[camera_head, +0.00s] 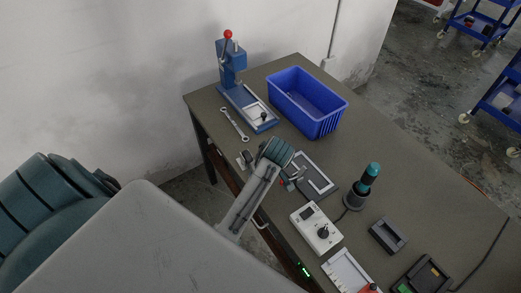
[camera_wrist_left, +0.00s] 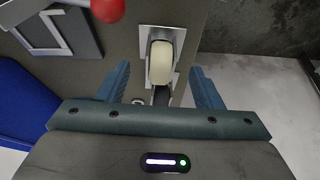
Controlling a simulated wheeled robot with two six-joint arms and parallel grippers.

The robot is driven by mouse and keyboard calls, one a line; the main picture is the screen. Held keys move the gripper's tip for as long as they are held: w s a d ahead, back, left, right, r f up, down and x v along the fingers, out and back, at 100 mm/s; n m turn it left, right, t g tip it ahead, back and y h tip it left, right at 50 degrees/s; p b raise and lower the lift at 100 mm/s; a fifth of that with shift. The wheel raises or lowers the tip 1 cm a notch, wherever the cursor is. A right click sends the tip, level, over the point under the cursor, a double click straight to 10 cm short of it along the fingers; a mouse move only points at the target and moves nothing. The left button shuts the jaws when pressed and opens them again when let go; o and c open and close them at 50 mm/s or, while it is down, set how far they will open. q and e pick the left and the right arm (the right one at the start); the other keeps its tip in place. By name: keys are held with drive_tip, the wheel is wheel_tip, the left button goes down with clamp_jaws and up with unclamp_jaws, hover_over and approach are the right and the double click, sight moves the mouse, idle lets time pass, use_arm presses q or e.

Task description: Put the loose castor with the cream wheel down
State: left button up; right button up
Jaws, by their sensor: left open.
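The castor with the cream wheel (camera_wrist_left: 161,62) is at the top centre of the left wrist view, with its pale metal plate (camera_wrist_left: 148,36) showing around the wheel. It is on the table close to the edge. My left gripper (camera_wrist_left: 160,70) is open, with one blue finger on each side of the wheel and a gap to both. A dark part below the wheel is partly hidden by the gripper body. In the head view a small grey shape at the table's edge (camera_head: 243,160) looks like the castor, partly hidden. My right gripper is not in view.
The blue bin (camera_head: 297,120) and a blue press (camera_head: 233,72) stand at the back, with a wrench (camera_head: 235,124) beside them. A grey fixture (camera_head: 318,186) and its red knob (camera_wrist_left: 107,10) are close to my gripper. A control box (camera_head: 304,216) and a driver (camera_head: 363,185) stand further along.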

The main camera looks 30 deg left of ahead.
use_arm(q)
drive_tip(key=p+x, duration=0.1)
drive_tip(key=x, duration=0.3)
drive_tip(key=shift+w+a+f+p, duration=0.1)
drive_tip(key=shift+a+p, duration=0.15)
drive_tip(key=shift+p, duration=0.15)
drive_tip(key=shift+a+f, duration=0.15)
drive_tip(key=shift+f, duration=0.2)
drive_tip(key=shift+c, duration=0.2)
drive_tip(key=c, duration=0.8)
drive_tip(key=shift+w+r, duration=0.1)
drive_tip(key=shift+r, duration=0.05)
drive_tip(key=shift+c, duration=0.2)
